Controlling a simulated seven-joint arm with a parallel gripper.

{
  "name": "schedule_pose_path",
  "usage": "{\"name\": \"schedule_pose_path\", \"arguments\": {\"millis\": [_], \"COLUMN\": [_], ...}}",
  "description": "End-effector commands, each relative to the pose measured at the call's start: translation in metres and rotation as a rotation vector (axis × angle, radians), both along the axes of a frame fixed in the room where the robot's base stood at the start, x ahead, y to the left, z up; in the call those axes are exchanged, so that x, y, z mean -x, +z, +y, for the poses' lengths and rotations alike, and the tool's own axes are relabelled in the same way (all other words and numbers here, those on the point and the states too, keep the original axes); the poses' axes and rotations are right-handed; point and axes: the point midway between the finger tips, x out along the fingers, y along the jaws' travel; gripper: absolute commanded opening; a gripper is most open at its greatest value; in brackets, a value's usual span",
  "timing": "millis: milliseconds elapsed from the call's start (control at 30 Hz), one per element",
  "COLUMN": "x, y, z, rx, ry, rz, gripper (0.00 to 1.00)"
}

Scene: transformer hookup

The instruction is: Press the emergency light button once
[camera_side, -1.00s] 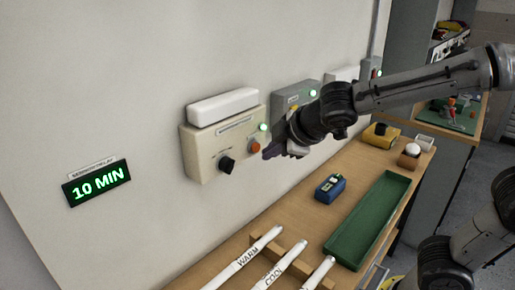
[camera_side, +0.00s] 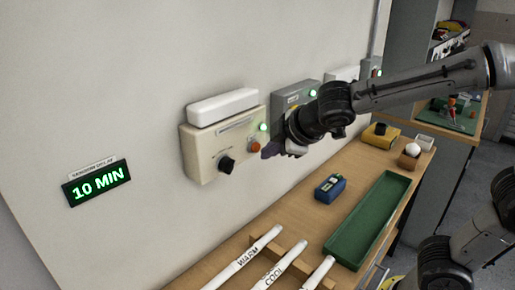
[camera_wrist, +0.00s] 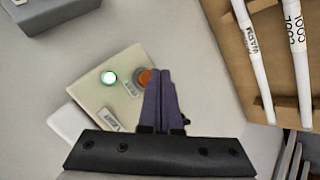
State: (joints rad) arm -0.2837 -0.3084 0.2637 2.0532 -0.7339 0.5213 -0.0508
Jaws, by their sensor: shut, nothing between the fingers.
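A beige wall box (camera_side: 205,155) with a white lamp bar (camera_side: 222,107) on top carries a green light (camera_side: 263,127), an orange button (camera_side: 254,145) and a black knob (camera_side: 227,164). The box also shows in the wrist view (camera_wrist: 112,94), with the orange button (camera_wrist: 143,76) and the lit green light (camera_wrist: 109,77). My gripper (camera_side: 266,151) is shut and empty, its purple fingertips just right of the orange button. In the wrist view the fingertips (camera_wrist: 161,73) partly overlap the button's edge; whether they touch it I cannot tell.
A "10 MIN" display (camera_side: 97,186) is at left. On the bench below are a green tray (camera_side: 345,247), a blue device (camera_side: 329,188), a yellow box (camera_side: 381,135) and white tubes marked WARM and COOL (camera_side: 247,258).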

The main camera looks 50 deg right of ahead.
Motion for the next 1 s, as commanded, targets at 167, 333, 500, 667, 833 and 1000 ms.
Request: {"name": "schedule_pose_path", "arguments": {"millis": [167,333,500,667,833,1000], "x": [-0.0051,-0.0051,-0.0054,-0.0065,-0.0084,-0.0103], "y": [-0.0003,-0.0003,-0.0002,-0.0004,-0.0005,-0.0004], "z": [-0.0003,-0.0001,0.0,-0.0001,0.0,0.0], "rx": [0.001,0.0,0.0,0.0,0.001,0.001], "ry": [-0.001,0.0,0.0,0.0,0.0,0.0], "rz": [0.001,0.0,0.0,0.001,0.002,0.002], "gripper": [0.0,0.0,0.0,0.0,0.0,0.0]}}
